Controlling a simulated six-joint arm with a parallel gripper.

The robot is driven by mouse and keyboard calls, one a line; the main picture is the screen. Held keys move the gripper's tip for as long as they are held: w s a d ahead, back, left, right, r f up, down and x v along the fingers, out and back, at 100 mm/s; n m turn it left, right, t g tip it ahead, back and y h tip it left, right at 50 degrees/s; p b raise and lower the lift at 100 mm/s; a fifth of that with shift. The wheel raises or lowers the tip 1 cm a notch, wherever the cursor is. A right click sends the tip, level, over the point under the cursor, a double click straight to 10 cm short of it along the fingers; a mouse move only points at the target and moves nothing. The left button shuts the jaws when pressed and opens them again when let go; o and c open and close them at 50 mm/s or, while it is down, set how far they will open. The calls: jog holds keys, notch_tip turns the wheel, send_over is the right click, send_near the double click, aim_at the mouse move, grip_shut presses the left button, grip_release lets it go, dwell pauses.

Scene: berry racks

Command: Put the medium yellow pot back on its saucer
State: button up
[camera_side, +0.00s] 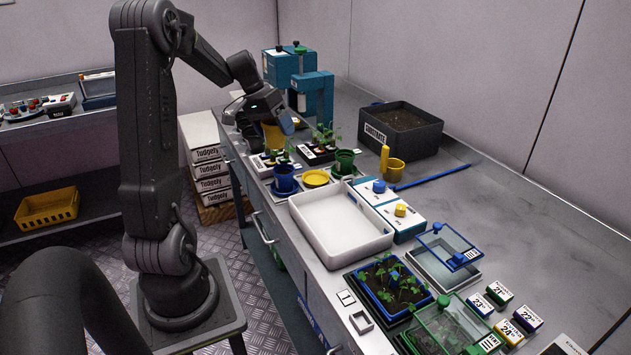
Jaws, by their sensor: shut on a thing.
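A yellow pot (272,137) is at the far left end of the bench, just under my gripper (271,122). My gripper is shut on this pot; the fingertips are small and partly hidden by the wrist. The pot looks upright. I cannot tell if its base touches anything. An empty yellow saucer (316,178) lies on the bench, nearer the camera and to the right of the pot. It sits between a blue pot (284,180) and a green pot (344,162).
Trays of seedlings (319,152) stand between the held pot and the saucer. A white tray (341,225) is in front of the saucer. A black substrate box (401,128) and a blue machine (318,98) stand behind. The bench at right rear is mostly clear.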

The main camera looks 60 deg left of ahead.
jog(key=shift+a+m+h, duration=0.3)
jog(key=shift+a, duration=0.75)
jog(key=w+d+f, duration=0.1)
jog(key=w+f, duration=0.1)
jog(key=w, duration=0.1)
jog(key=w+d+f, duration=0.2)
jog(key=w, duration=0.2)
jog(key=w+d+f, duration=0.1)
jog(key=w+f, duration=0.2)
jog(key=shift+w+d, duration=0.15)
jog(key=shift+d, duration=0.25)
jog(key=shift+f, duration=1.9)
jog(key=shift+f, duration=0.1)
jog(key=shift+f, duration=0.5)
